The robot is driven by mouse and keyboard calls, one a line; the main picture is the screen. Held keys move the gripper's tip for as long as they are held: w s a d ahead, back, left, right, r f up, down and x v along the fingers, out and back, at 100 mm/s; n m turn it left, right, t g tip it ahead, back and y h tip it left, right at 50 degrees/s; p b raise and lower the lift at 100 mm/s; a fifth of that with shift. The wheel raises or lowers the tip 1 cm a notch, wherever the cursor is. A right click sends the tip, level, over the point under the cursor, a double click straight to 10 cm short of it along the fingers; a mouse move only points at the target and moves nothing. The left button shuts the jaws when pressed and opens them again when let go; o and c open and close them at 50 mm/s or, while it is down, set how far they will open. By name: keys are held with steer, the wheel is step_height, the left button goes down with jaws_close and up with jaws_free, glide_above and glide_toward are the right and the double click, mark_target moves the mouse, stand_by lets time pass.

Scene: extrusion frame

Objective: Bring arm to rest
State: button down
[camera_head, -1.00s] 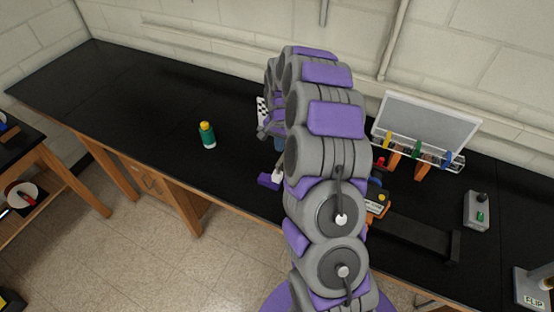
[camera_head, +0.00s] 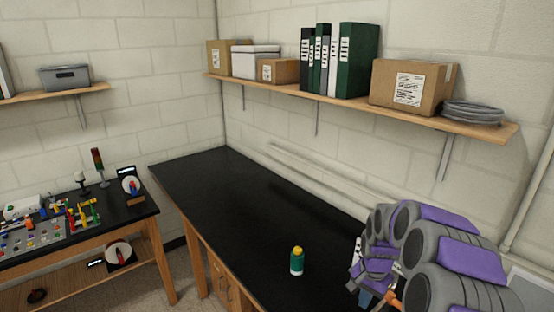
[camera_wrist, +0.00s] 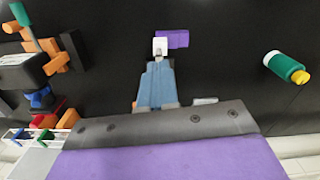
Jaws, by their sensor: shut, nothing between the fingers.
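My arm (camera_head: 440,250) is folded at the lower right of the head view. My gripper is largely hidden there behind the grey and purple links. In the wrist view my gripper (camera_wrist: 157,64) is shut and empty, its blue-grey fingers above the black bench (camera_wrist: 225,45). Beyond the fingertips is a small purple and white piece (camera_wrist: 178,39); I cannot tell whether it touches them.
A green bottle with a yellow cap (camera_head: 297,263) stands on the bench, left of my arm; it also shows in the wrist view (camera_wrist: 283,64). A wall shelf (camera_head: 340,106) holds boxes and binders. Orange and grey parts (camera_wrist: 45,60) lie at the wrist view's left.

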steer(key=s+a+r+n+b, duration=0.25)
steer(key=s+a+b, duration=0.2)
steer(key=s, duration=0.45)
steer(key=s+a+r+n+b, duration=0.1)
steer(key=s+a+n+b, duration=0.2)
steer(key=s+a, duration=0.35)
steer(key=s+f+n+b, duration=0.1)
steer(key=s+f+b, duration=0.1)
steer(key=s, duration=0.8)
steer(key=s+a+f+n+g+b, duration=0.1)
steer(key=s+f+n+b, duration=0.1)
steer(key=s, duration=0.9)
steer(key=shift+f+g+b, duration=0.3)
steer(key=shift+f+b, duration=0.35)
steer(key=shift+b, duration=0.25)
steer(key=shift+a, duration=0.1)
